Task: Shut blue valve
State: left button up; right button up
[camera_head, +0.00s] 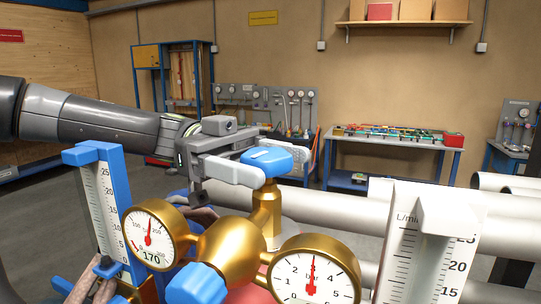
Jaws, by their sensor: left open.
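A blue valve handle (270,160) sits on top of a brass stem (267,208) of the regulator. My left gripper (268,162) comes in from the left and is open. Its near finger lies along the front side of the handle and its far finger behind it, so the handle is between the fingertips. I cannot tell whether the fingers touch it. A second blue knob (200,285) is at the front of the brass body (232,250), partly cut off by the lower edge. My right gripper is not in view.
Two round gauges, left (150,232) and right (313,279), flank the brass body. A blue-framed flowmeter (103,200) stands left and a white scale (425,250) right. Grey pipes (340,212) run behind. A workbench (390,140) stands farther back.

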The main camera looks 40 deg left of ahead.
pick_arm(q)
jog(key=shift+d, duration=0.3)
jog(key=c, duration=1)
jog(key=shift+m+g, duration=0.7)
jog(key=shift+g, duration=0.4)
jog(key=o, duration=1)
